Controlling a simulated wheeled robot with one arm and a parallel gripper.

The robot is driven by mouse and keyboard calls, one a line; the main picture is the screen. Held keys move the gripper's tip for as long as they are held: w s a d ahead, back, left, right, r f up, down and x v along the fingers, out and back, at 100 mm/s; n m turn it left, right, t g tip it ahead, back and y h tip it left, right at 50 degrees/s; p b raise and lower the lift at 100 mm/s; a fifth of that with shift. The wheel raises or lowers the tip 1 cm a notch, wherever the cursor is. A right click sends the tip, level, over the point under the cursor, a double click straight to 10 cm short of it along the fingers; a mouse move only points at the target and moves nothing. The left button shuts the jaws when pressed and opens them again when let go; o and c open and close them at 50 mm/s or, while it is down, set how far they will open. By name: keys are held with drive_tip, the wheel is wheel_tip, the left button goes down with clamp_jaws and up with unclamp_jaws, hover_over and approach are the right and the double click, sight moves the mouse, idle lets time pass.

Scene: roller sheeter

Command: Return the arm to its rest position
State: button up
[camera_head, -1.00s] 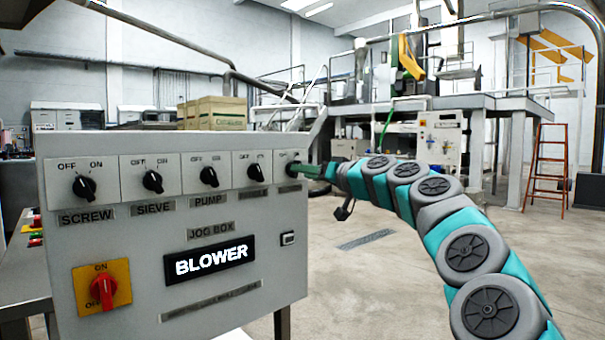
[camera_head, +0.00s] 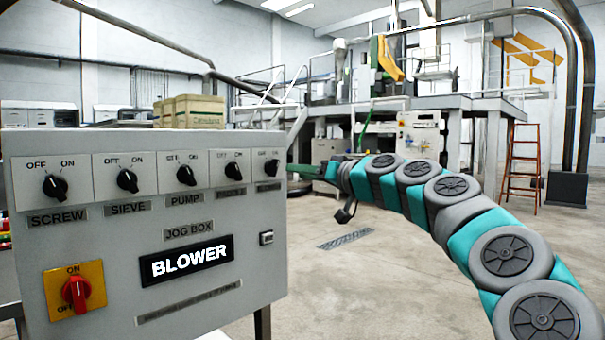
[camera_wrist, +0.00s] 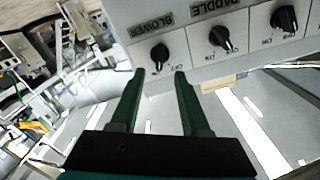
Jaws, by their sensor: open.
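My gripper (camera_head: 300,172) is at the right end of the jog box in the head view, at the height of its row of knobs. In the wrist view my gripper (camera_wrist: 160,73) is open, with nothing between its two green fingers. The blower knob (camera_wrist: 160,54) appears just beyond the fingertips, with a gap between. In the head view this rightmost knob (camera_head: 271,167) is clear of my fingers. My arm (camera_head: 450,195) is stretched out, curving from the lower right corner toward the box.
The grey jog box (camera_head: 215,285) fills the left side, with several black knobs, a lit BLOWER display (camera_head: 187,262) and a red switch (camera_head: 76,292) on yellow. Open floor (camera_head: 390,290) lies to the right. An orange ladder (camera_head: 522,165) and a raised platform (camera_head: 460,103) stand farther back.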

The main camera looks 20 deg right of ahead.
drive_tip(key=s+a+f+n+g+y+p, duration=0.1)
drive_tip(key=s+a+f+n+g, duration=0.2)
drive_tip(key=s+a, duration=0.6)
drive_tip(key=s+a+f+g+h+p, duration=0.1)
drive_tip(key=s+a+f+g+h, duration=0.1)
drive_tip(key=s+a+f+g, duration=0.6)
drive_tip(key=s+f+g+h+p, duration=0.1)
drive_tip(key=s+f+h, duration=0.2)
drive_tip(key=s+f, duration=1.15)
drive_tip(key=s+d+f+m+g+h+p, duration=0.1)
drive_tip(key=s+d+f+m+g+h, duration=0.1)
drive_tip(key=s+d+f, duration=0.3)
drive_tip(key=s+d+f+m+g+h, duration=0.2)
drive_tip(key=s+d+f, duration=0.4)
drive_tip(key=s+f, duration=0.3)
drive_tip(key=s+g+h, duration=0.1)
drive_tip(key=s, duration=0.3)
drive_tip(key=shift+s+p, duration=0.3)
drive_tip(key=shift+p, duration=0.1)
